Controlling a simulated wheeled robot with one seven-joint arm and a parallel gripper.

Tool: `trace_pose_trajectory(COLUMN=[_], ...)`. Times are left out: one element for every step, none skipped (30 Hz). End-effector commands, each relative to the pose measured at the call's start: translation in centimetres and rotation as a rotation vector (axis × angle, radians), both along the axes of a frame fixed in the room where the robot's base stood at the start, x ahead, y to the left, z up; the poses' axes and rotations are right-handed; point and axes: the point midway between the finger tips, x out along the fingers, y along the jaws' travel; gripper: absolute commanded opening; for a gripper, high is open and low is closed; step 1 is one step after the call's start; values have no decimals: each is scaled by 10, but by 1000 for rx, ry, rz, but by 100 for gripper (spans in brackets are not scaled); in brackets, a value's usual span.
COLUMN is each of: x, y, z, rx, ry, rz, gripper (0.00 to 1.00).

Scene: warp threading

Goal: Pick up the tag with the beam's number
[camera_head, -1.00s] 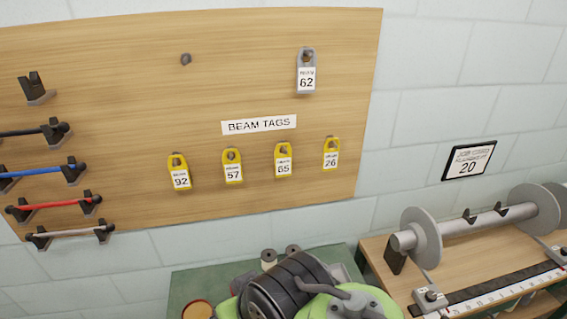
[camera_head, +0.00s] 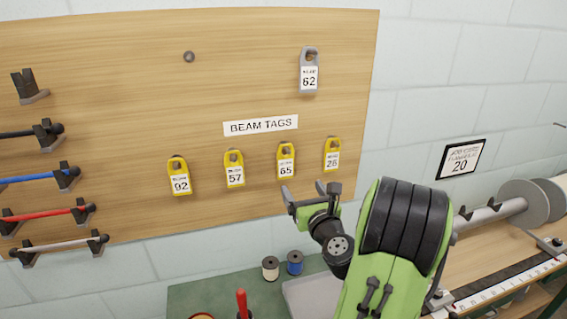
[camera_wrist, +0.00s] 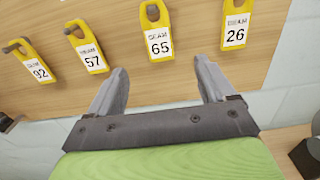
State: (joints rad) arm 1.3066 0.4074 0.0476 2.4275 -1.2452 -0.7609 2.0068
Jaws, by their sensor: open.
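Several yellow tags hang in a row on pegs on the wooden board under a "BEAM TAGS" label (camera_head: 260,126). From left to right they are tag 92 (camera_head: 180,178), tag 57 (camera_head: 235,170), tag 65 (camera_head: 286,163) and tag 26 (camera_head: 332,156). A grey tag 62 (camera_head: 309,74) hangs alone higher up. My gripper (camera_head: 304,190) is open and empty, below tags 65 and 26. In the wrist view its fingers point toward the board, with tag 65 (camera_wrist: 158,42) between and beyond them and tag 26 (camera_wrist: 235,30) at upper right. No tag is touched.
A black-framed sign (camera_head: 460,158) on the wall reads 20; its small text is unclear. A grey beam roller (camera_head: 500,213) lies on the wooden bench at right. Thread spools (camera_head: 270,268) stand on the green table below. Rods hang at left. An empty peg (camera_head: 188,57) is at the top.

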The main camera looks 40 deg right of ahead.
Motion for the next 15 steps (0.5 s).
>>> trace_pose_trajectory(x=[14,21,29,35,41,48,52,55,58,61,64,70,75,81,88], y=[-5,-8,-13,-17,-20,-24,-26,-28,-30,-31,-33,-35,-37,-40,-43], z=[7,8,8,8,7,7,7,6,6,5,5,5,6,6,6], rx=[-1,-1,-2,-3,-3,-4,-4,-4,-4,-4,-4,-4,-5,-4,-5], ry=[0,-2,1,1,1,2,2,2,2,2,2,2,2,1,2], rz=[8,7,8,6,7,5,5,4,4,4,5,5,6,6,6], gripper=[83,83,83,83,83,83,83,83,83,83,83,83,83,83,83])
